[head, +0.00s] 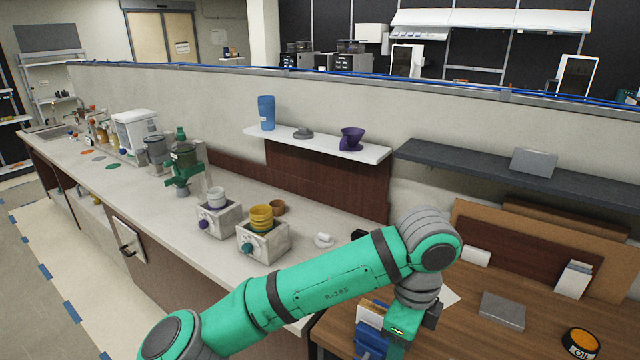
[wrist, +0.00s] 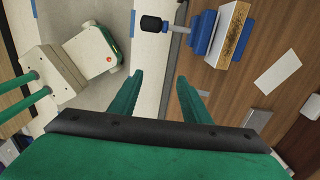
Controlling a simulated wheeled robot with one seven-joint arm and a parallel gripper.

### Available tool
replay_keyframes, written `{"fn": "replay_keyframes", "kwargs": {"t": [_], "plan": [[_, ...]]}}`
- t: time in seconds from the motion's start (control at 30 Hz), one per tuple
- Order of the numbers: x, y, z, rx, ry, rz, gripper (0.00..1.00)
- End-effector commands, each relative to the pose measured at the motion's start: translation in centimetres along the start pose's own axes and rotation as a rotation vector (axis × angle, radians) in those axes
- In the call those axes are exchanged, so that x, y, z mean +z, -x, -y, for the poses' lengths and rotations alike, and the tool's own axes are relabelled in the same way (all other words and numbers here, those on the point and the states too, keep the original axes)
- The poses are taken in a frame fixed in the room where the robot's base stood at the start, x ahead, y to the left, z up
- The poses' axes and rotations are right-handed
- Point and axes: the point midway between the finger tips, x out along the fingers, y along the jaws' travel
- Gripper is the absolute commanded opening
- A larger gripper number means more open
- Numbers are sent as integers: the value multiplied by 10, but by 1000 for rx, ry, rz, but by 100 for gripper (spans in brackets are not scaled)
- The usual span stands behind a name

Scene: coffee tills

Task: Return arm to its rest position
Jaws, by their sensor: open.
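My green arm reaches across the lower middle of the head view, bent at a grey joint, with its wrist hanging down over the wooden table (head: 440,335). My gripper (wrist: 161,78) points downward in the wrist view. Its two green fingers are apart with nothing between them. In the head view only the green gripper body shows at the lower edge; the fingertips cannot be made out. Below the fingers in the wrist view are pale floor and the table edge.
A blue stand (wrist: 204,35) with a black knob and a box is close beside my gripper. The table also holds a grey box (head: 502,310) and a black-and-orange round item (head: 580,342). A long counter (head: 125,185) with grinders and cups runs left. A dark shelf (head: 490,170) hangs behind.

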Motion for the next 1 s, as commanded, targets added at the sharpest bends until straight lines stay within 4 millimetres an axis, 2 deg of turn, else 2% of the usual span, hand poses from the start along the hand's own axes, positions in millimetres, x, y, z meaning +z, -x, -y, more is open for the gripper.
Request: {"fn": "replay_keyframes", "kwargs": {"t": [0.47, 0.67, 0.77, 0.9, 1.0], "plan": [[-48, -16, 28, -126, 37, -194, 43], [-81, -22, 47, -212, 81, -342, 43], [-104, -23, 60, -271, 120, -454, 43], [-133, -20, 80, -361, 196, -625, 43], [-147, -16, 92, -419, 264, -743, 43]]}}
